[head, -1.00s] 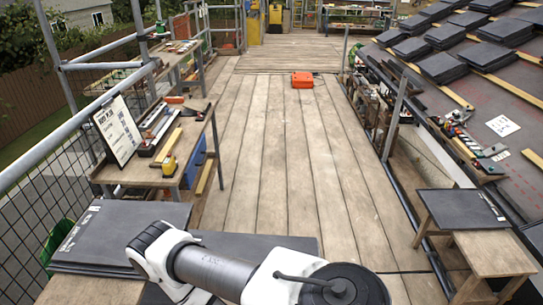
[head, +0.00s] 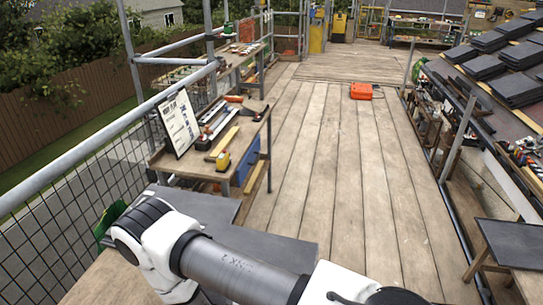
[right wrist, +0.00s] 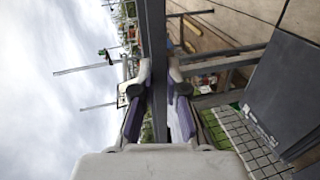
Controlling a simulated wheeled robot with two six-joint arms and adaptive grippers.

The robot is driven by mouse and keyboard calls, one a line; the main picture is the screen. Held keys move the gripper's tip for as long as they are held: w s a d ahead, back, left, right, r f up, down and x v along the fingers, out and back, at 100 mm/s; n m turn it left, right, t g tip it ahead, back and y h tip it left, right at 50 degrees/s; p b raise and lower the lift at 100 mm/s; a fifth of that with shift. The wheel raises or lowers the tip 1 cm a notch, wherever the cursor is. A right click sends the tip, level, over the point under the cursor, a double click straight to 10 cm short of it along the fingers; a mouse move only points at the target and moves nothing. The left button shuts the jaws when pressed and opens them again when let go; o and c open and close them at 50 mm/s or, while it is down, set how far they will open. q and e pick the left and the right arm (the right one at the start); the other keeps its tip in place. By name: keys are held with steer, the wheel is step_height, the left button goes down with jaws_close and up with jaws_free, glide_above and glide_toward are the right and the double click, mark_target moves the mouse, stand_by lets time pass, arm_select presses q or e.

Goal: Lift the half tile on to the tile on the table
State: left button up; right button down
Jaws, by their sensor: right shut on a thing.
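My right arm spans the bottom of the head view, and its gripper is hidden there. In the right wrist view, my right gripper (right wrist: 155,95) is shut on a thin dark slab seen edge-on, which looks like the half tile (right wrist: 154,35). A dark flat tile (right wrist: 288,88) lies to the right in that view, apart from the held slab. In the head view, dark slate (head: 200,203) and a further dark flat piece (head: 270,250) lie behind my arm; which one is the task's tile I cannot tell. My left gripper is not in view.
A workbench (head: 178,163) with a sign board and tools stands beyond the slates. A metal guardrail (head: 100,120) runs along the left. Another dark slate (head: 515,245) rests on a wooden stand at right. The plank walkway (head: 320,170) is clear except for an orange case (head: 361,91).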

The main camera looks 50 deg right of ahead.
steer(key=w+a+b, duration=0.2)
steer(key=w+a, duration=0.1)
steer(key=w, duration=0.4)
steer(key=w+a+b, duration=0.2)
steer(key=w+a, duration=0.1)
steer(key=w, duration=0.5)
steer(key=w+a+b, duration=0.2)
steer(key=w+a, duration=0.1)
steer(key=w, duration=0.4)
steer(key=shift+w+a+b, duration=0.15)
steer(key=shift+b, duration=0.15)
steer(key=shift+w+a, duration=0.1)
steer(key=shift+w, duration=0.15)
steer(key=shift+r, duration=0.1)
steer(key=shift+s+a+r+p, duration=0.1)
steer(key=shift+a+p, duration=0.15)
steer(key=shift+p, duration=0.1)
stand_by(0.5)
steer(key=shift+f+b, duration=0.7)
steer(key=shift+f, duration=0.3)
steer(key=shift+f, duration=0.45)
stand_by(0.4)
